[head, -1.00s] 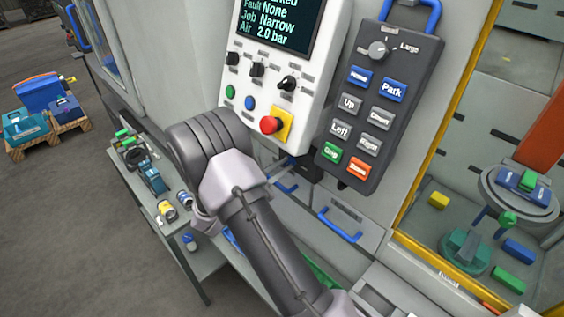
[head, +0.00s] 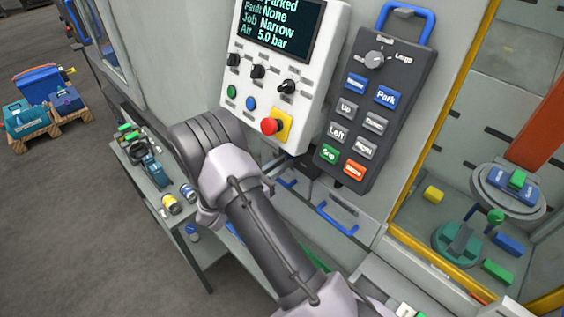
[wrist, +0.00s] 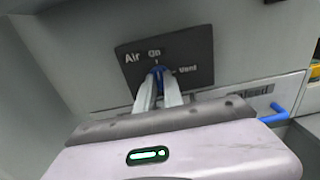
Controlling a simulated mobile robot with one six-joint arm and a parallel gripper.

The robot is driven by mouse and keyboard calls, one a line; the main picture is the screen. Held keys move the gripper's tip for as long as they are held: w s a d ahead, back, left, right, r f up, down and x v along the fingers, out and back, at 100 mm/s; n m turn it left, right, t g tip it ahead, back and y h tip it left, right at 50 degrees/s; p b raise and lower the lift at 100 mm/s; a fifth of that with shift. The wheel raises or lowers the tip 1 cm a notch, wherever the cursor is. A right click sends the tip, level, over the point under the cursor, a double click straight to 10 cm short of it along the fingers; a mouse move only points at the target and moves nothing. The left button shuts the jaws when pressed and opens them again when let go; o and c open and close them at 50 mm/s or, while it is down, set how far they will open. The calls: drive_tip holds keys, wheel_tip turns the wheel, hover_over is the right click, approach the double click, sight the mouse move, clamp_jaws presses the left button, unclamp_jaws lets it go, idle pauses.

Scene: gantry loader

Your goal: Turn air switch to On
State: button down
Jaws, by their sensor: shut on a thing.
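In the wrist view, the air switch is a blue knob (wrist: 158,70) on a dark plate (wrist: 203,48) labelled Air, with On above the knob and Vent to its right. The two pale fingers of my gripper (wrist: 159,78) are closed around the knob and hide much of it. The knob appears to stand upright, toward the On mark, though its pointer is hard to make out. In the head view, my arm hides the switch. The display (head: 279,28) on the white panel reads Air 5.0 bar.
The white panel (head: 315,75) carries small knobs, buttons and a red stop button (head: 269,126). A grey pendant (head: 385,100) hangs to its right. Blue handles (head: 337,218) stick out below. A side table (head: 205,243) with small items stands at the left.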

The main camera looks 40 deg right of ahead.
idle(0.5)
drive_tip(key=c, duration=1.5)
unclamp_jaws()
drive_tip(key=shift+o, duration=0.2)
drive_tip(key=s+a+p, duration=0.1)
drive_tip(key=s+a, duration=0.1)
drive_tip(key=a, duration=1.5)
drive_tip(key=shift+s+a, duration=0.15)
drive_tip(key=shift+s, duration=0.1)
